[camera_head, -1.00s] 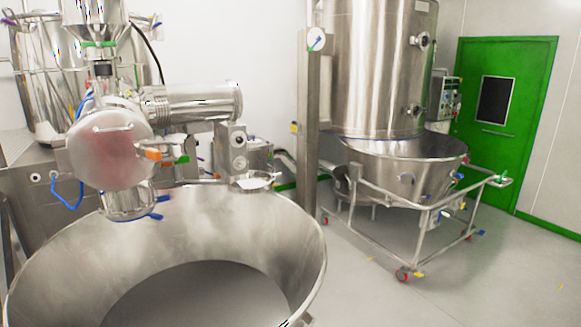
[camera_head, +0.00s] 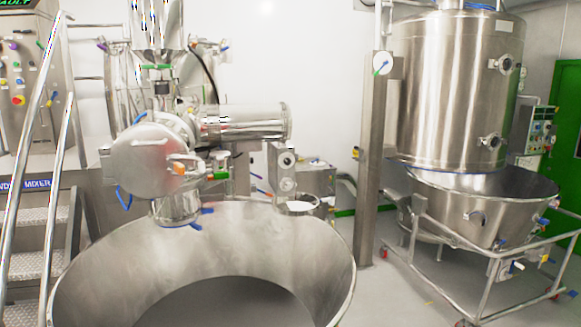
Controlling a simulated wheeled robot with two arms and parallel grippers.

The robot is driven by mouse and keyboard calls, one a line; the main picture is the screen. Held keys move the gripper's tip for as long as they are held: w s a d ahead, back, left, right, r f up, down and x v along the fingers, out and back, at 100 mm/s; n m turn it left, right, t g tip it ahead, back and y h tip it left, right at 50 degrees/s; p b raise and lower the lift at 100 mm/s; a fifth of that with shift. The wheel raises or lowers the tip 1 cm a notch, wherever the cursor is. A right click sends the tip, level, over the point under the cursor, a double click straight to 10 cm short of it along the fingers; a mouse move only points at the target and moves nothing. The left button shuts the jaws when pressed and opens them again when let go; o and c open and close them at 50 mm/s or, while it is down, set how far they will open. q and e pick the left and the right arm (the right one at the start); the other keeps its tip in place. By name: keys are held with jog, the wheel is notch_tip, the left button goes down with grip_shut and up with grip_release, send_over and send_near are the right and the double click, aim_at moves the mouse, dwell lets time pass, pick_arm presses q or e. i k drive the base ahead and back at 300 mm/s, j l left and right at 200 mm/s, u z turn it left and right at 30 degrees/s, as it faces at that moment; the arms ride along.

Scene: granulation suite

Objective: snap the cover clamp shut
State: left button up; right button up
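A round steel cover (camera_head: 145,163) with a small bar handle faces me on the mill, left of centre. At its right edge is a small clamp-like fitting with an orange part (camera_head: 178,168). A green-tipped lever (camera_head: 219,175) sticks out just right of it. I cannot tell whether this fitting is open or shut. Neither of my grippers is in view.
A wide steel bowl (camera_head: 325,236) stands open below the mill. Steps with a handrail (camera_head: 35,130) rise at the left. A tall post (camera_head: 372,160) and a large steel vessel (camera_head: 450,85) on a wheeled frame stand at the right. Floor shows between bowl and frame.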

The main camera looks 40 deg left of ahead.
aim_at(177, 167)
jog(key=i+l+z, duration=0.2)
jog(key=z, duration=0.2)
jog(key=i+l+z, duration=0.3)
jog(key=z, duration=0.15)
jog(key=i+l+z, duration=0.2)
jog(key=z, duration=0.2)
jog(key=i+u, duration=0.3)
jog(key=i+l+u, duration=0.2)
jog(key=i+u, duration=0.3)
jog(key=u, duration=0.25)
jog(key=i+u, duration=0.1)
jog(key=u, duration=0.3)
jog(key=i+l+u, duration=0.1)
jog(key=u, duration=0.3)
jog(key=i+l+u, duration=0.1)
jog(key=u, duration=0.3)
jog(key=i+l+u, duration=0.15)
jog(key=u, duration=0.25)
jog(key=i+u, duration=0.2)
jog(key=u, duration=0.25)
jog(key=i+l+u, duration=0.15)
jog(key=u, duration=0.3)
jog(key=i+l+u, duration=0.1)
jog(key=u, duration=0.35)
jog(key=i+l+u, duration=0.1)
jog(key=l+u, duration=0.35)
jog(key=j, duration=0.1)
